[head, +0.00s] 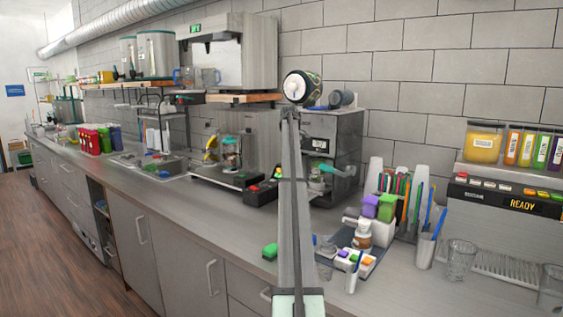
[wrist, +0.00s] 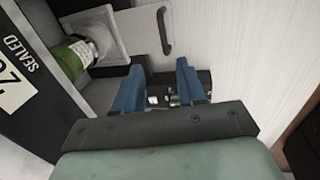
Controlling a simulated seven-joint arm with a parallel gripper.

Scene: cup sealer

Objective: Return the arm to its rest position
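My gripper (wrist: 158,84) shows in the wrist view with its two blue fingers apart and nothing between them. In the head view my arm rises through the middle of the picture, and I cannot make out the fingers there. In the wrist view a green cup (wrist: 72,54) with a pale rim lies in or against a grey square tray (wrist: 116,34) at the upper left, apart from the fingers. Beside it is a black panel (wrist: 22,75) with the word SEALED and a white display. A dark curved handle (wrist: 164,30) shows just beyond the fingers.
A dark boxy machine (head: 334,140) stands behind my arm. To the right are pens in a cup (head: 425,250), a clear glass (head: 459,262) and a machine reading READY (head: 510,205). The counter (head: 205,213) left of my arm has free room.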

